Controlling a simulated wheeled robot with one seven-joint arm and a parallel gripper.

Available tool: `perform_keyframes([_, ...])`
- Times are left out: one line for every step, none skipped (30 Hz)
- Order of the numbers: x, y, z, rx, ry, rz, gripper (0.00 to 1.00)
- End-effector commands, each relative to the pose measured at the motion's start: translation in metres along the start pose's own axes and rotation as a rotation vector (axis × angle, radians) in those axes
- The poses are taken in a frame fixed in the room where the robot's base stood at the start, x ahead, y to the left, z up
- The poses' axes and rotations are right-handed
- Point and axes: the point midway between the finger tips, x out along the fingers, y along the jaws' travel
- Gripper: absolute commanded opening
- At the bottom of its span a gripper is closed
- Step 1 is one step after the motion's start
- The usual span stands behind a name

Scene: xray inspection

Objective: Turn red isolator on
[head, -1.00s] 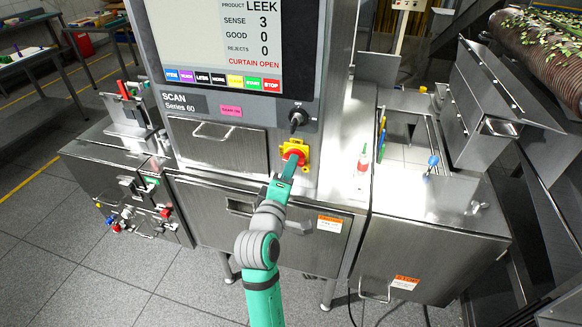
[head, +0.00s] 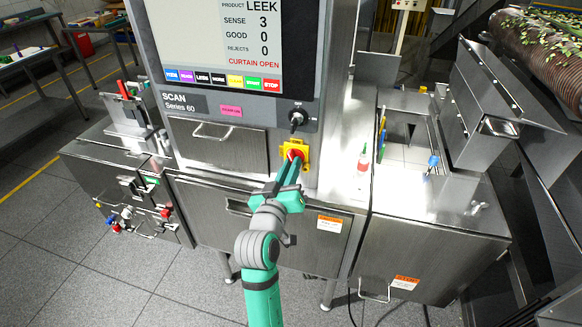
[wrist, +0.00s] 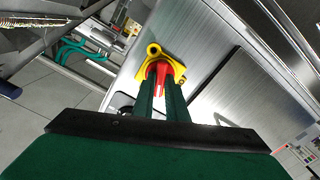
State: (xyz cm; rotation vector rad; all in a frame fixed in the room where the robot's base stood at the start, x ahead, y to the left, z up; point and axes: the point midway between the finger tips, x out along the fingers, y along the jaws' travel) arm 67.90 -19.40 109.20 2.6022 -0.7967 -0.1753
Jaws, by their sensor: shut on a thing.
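The red isolator (head: 295,153) is a red knob on a yellow plate (head: 304,167), on the front of the scanner cabinet below the black rotary switch. It also shows in the wrist view as a red handle (wrist: 161,70) on a yellow plate (wrist: 153,49). My gripper (head: 294,165) reaches up to it from below. In the wrist view, its two green fingers (wrist: 161,88) are on either side of the red handle and shut on it. The fingers hide part of the handle.
The scanner's screen (head: 224,42) reads "CURTAIN OPEN". The black rotary switch (head: 298,117) sits just above the isolator. A drawer with a handle (head: 217,146) is to the left. A red-and-white bottle (head: 363,160) stands on the steel top at right.

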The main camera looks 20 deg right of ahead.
Motion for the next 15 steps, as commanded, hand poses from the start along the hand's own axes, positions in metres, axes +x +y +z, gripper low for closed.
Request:
perform_keyframes([-0.0004, -0.0009, -0.0001, 0.042, 0.0, -0.002, 0.0])
perform_keyframes([-0.0004, -0.0009, -0.0001, 0.069, 0.0, -0.002, 0.0])
perform_keyframes([-0.0004, -0.0008, 0.0, 0.103, 0.0, -0.001, 0.0])
perform_keyframes([-0.0004, -0.0007, 0.0, 0.129, 0.0, -0.001, 0.0])
perform_keyframes([-0.0003, -0.0007, 0.0, 0.154, 0.0, -0.001, 0.0])
perform_keyframes([-0.0003, -0.0007, 0.0, 0.186, 0.0, -0.001, 0.0])
perform_keyframes([-0.0003, -0.0007, 0.0, 0.208, 0.0, -0.001, 0.0])
perform_keyframes([-0.0004, -0.0007, 0.0, 0.229, 0.0, -0.001, 0.0])
perform_keyframes([-0.0004, -0.0008, 0.0, 0.257, 0.0, -0.001, 0.0])
perform_keyframes([-0.0004, -0.0008, -0.0001, 0.277, 0.0, -0.001, 0.0])
perform_keyframes([-0.0004, -0.0008, -0.0001, 0.294, 0.0, -0.001, 0.0])
perform_keyframes([-0.0004, -0.0008, -0.0001, 0.318, 0.0, -0.001, 0.0])
perform_keyframes([-0.0004, -0.0008, -0.0001, 0.334, 0.0, -0.001, 0.0])
perform_keyframes([-0.0004, -0.0008, -0.0001, 0.348, 0.0, -0.001, 0.0])
perform_keyframes([-0.0004, -0.0007, 0.0, 0.366, 0.0, -0.001, 0.0])
